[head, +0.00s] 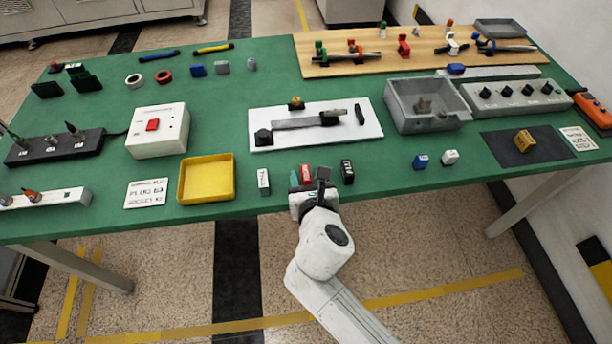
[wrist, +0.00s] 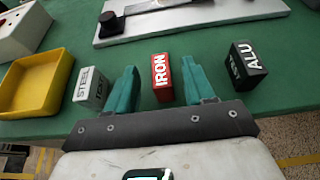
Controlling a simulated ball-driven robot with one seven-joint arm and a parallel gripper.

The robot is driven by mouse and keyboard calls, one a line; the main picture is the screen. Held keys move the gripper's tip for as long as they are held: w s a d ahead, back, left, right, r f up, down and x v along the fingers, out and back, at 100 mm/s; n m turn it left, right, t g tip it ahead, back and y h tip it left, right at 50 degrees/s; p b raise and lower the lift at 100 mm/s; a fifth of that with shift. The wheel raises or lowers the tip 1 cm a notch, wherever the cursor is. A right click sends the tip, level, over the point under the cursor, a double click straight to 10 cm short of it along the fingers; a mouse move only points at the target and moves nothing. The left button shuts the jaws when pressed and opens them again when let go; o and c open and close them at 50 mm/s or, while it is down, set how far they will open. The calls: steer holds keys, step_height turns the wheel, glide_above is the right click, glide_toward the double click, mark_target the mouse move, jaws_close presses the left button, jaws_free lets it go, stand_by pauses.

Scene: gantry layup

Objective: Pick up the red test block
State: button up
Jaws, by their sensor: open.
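The red test block (head: 305,172) stands near the front edge of the green table. In the wrist view it is a red block (wrist: 161,78) with "IRON" in white on its face. My gripper (head: 308,179) is at the table's front edge by the block. Its two teal fingers (wrist: 160,70) are open, one to each side of the red block, with a visible gap on both sides. I cannot tell how far the block sits between the fingertips.
A grey-white "STEEL" block (wrist: 90,88) stands left of the fingers, and a black "ALU" block (wrist: 244,66) stands to the right. A yellow tray (head: 207,196) is farther left. A white board with a metal bar (head: 367,132) lies behind. Table between is clear.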

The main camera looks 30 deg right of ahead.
mark_target(306, 173)
steer(key=x, duration=0.4)
steer(key=shift+w+d+f, duration=0.1)
steer(key=shift+w+f, duration=0.05)
steer(key=shift+w, duration=0.1)
jaws_close()
